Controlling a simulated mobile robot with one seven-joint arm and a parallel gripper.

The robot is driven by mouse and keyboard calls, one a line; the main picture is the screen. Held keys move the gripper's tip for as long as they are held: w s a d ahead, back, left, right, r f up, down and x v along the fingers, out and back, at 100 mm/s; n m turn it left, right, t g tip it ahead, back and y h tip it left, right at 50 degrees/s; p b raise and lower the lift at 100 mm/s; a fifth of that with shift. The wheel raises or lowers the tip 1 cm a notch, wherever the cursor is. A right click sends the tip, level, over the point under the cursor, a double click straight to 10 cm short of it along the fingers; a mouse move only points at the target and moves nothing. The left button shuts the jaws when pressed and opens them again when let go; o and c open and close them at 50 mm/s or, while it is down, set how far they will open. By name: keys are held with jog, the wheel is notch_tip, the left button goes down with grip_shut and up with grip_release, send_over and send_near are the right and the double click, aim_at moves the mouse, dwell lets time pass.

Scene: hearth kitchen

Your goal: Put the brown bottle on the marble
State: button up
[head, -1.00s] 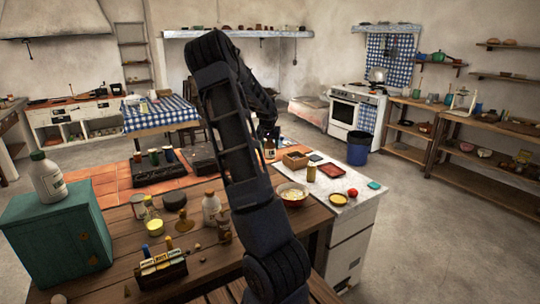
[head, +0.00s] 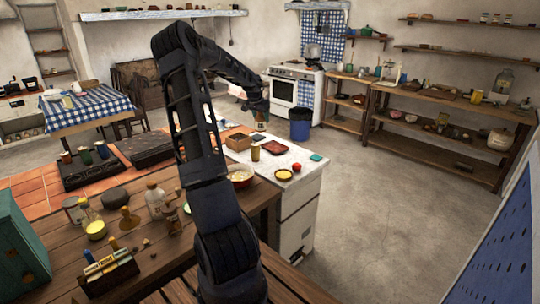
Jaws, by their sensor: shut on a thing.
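My gripper (head: 257,106) hangs at the end of my arm, over the far part of the marble. It is shut on a small brown bottle (head: 261,123) with a pale label. The bottle is upright below the fingers; its top is hidden by them. The marble (head: 273,163) is the white top of a cabinet to the right of the wooden table. I cannot tell whether the bottle's base touches the marble or is above it.
On the marble are a wooden box (head: 238,142), a tan jar (head: 255,152), a dark red tray (head: 275,147), a yellow dish (head: 284,175), a tomato (head: 297,167) and a teal item (head: 316,157). A bowl (head: 240,177) stands near its left edge. Floor to the right is clear.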

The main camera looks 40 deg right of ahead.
jog(key=s+d+m, duration=0.2)
jog(key=s+d, duration=0.3)
jog(key=d, duration=0.1)
jog(key=shift+g, duration=0.4)
notch_tip(320, 180, down, 20)
jog(key=shift+d+f, duration=0.1)
jog(key=shift+d, duration=0.05)
jog(key=o, duration=1.2)
jog(key=shift+f, duration=0.1)
